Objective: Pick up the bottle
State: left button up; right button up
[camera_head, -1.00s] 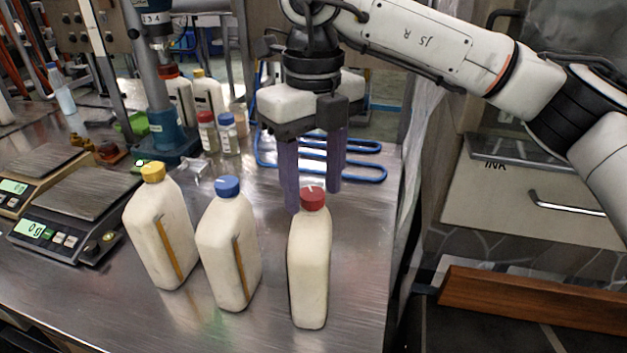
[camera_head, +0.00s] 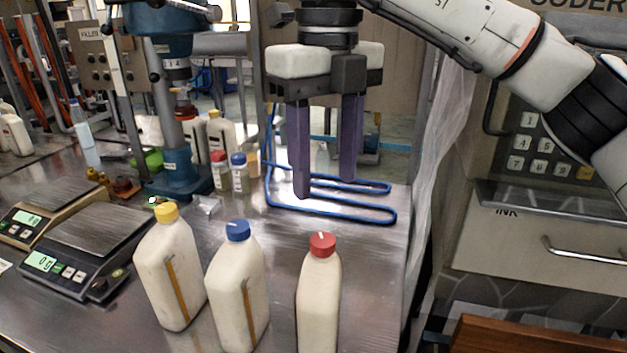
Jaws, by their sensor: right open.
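Three white bottles stand upright in a row at the front of the metal table: one with a yellow cap (camera_head: 170,270), one with a blue cap (camera_head: 238,290) and one with a red cap (camera_head: 318,300). The lower ends of the blue- and red-capped bottles are cut off by the picture's edge. My right gripper (camera_head: 326,185) points down, open and empty, with its two purple fingers apart. It is behind and above the red-capped bottle, in front of the blue tube frame, touching no bottle. My left gripper is not in view.
Two scales (camera_head: 85,250) stand at the left. A teal filling machine (camera_head: 178,170) with small bottles (camera_head: 239,175) beside it is further back. A blue tube frame (camera_head: 340,214) lies behind the red-capped bottle. A grey cabinet (camera_head: 540,235) bounds the right.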

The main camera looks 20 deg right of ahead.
aim_at(317, 298)
jog(key=k, duration=1.5)
